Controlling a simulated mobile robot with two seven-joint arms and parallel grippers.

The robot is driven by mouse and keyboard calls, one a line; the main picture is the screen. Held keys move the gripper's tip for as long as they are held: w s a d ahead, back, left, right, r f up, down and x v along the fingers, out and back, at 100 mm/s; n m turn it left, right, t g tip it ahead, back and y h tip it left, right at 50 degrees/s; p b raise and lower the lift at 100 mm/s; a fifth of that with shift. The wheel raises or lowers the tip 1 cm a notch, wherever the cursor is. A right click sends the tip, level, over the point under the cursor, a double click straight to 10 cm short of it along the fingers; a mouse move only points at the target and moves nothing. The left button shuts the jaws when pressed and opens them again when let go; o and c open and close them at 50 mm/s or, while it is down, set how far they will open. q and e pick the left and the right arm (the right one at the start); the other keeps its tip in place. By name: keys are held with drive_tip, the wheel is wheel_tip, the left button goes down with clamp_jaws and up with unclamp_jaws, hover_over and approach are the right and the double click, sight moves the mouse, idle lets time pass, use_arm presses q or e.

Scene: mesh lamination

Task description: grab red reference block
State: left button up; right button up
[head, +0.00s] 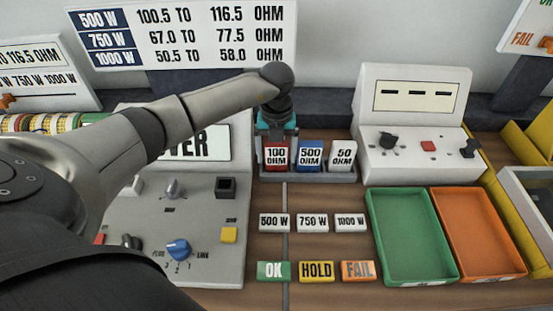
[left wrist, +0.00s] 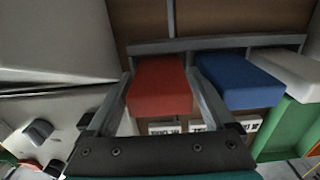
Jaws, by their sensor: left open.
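The red reference block (head: 276,155), labelled 100 OHM, stands at the left end of a grey rack (head: 300,176). A blue 500 OHM block (head: 309,155) and a white 50 OHM block (head: 343,155) stand to its right. My left gripper (head: 276,136) is over the red block, reaching down from above. In the left wrist view, its two fingers (left wrist: 160,76) are open, one on each side of the red block (left wrist: 159,90). The right finger lies between the red and blue (left wrist: 238,80) blocks. Contact cannot be told. My right gripper is out of view.
A meter box (head: 415,125) stands right of the rack. A grey console (head: 190,225) stands left, under my left arm. Small label blocks (head: 315,223) lie in front. Green (head: 410,240) and orange (head: 478,235) trays lie at right.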

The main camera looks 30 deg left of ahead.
use_arm(q)
drive_tip(key=c, duration=1.3)
drive_tip(key=shift+r, duration=0.1)
drive_tip(key=shift+c, duration=0.3)
drive_tip(key=shift+r, duration=0.15)
